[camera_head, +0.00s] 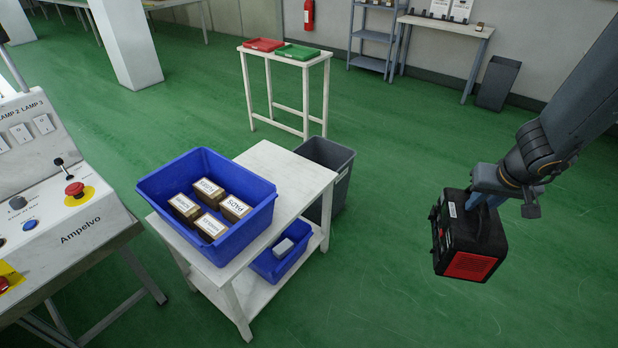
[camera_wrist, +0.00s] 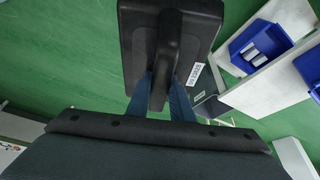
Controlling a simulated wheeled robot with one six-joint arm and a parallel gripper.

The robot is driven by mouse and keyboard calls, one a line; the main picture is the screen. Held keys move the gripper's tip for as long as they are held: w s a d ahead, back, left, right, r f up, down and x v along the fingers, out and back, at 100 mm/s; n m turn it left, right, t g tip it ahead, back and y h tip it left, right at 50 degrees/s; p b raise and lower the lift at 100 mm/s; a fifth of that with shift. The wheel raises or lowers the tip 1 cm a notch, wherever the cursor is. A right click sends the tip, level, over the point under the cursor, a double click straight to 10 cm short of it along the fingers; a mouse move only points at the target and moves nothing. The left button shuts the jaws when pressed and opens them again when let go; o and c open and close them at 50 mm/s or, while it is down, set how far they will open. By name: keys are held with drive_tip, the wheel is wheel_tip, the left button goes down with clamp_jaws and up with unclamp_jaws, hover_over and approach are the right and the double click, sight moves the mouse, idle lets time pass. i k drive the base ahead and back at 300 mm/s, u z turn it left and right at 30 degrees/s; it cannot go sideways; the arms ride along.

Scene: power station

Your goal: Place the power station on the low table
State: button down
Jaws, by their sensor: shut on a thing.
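The power station (camera_head: 470,242) is a black box with a red panel and a top handle. My gripper (camera_head: 484,198) is shut on its handle and holds it in the air over the green floor, at the right of the head view. In the wrist view the power station (camera_wrist: 205,28) shows from above, with the blue fingers on either side of the handle. A white two-level table (camera_head: 272,158) stands left of it, apart from it; I cannot tell for sure that it is the low table. A blue crate (camera_head: 252,222) of small boxes covers much of its top.
A smaller blue bin (camera_head: 268,268) sits on that table's lower shelf. A grey waste bin (camera_head: 343,168) stands behind it. A white stand (camera_head: 326,95) with red and green trays is farther back. The control desk (camera_head: 60,270) is at left. Floor between table and power station is clear.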

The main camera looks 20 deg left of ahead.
sight(276, 173)
drive_tip(key=u, duration=0.25)
drive_tip(key=i, duration=0.9)
drive_tip(key=u, duration=0.85)
drive_tip(key=i, duration=0.6)
drive_tip(key=u, duration=0.4)
